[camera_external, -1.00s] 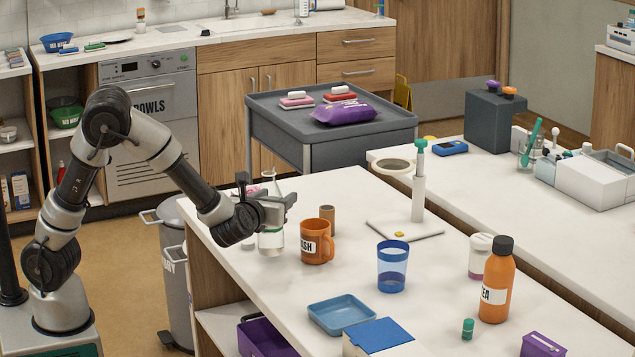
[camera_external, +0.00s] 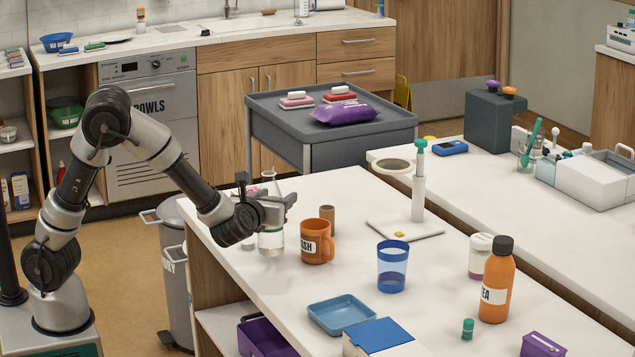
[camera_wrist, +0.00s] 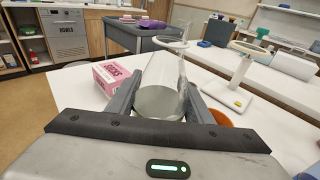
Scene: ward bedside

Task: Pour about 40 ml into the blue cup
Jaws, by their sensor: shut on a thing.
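The blue cup (camera_external: 392,266) is see-through and stands upright on the white counter, to the right of the orange mug. My gripper (camera_external: 271,207) is at the counter's left part, shut on a clear glass flask (camera_external: 271,240) with a narrow neck and some clear liquid low in it. The flask is upright; I cannot tell for sure whether its base touches the counter. In the wrist view the flask (camera_wrist: 160,88) sits between both fingers. The blue cup does not show clearly in the wrist view.
An orange mug (camera_external: 317,243) stands between the flask and the blue cup, with a brown cylinder (camera_external: 327,215) behind it. A stand (camera_external: 418,190) is further back. A blue tray (camera_external: 341,313) lies in front, an orange bottle (camera_external: 497,285) at right. A pink box (camera_wrist: 112,76) is beside the flask.

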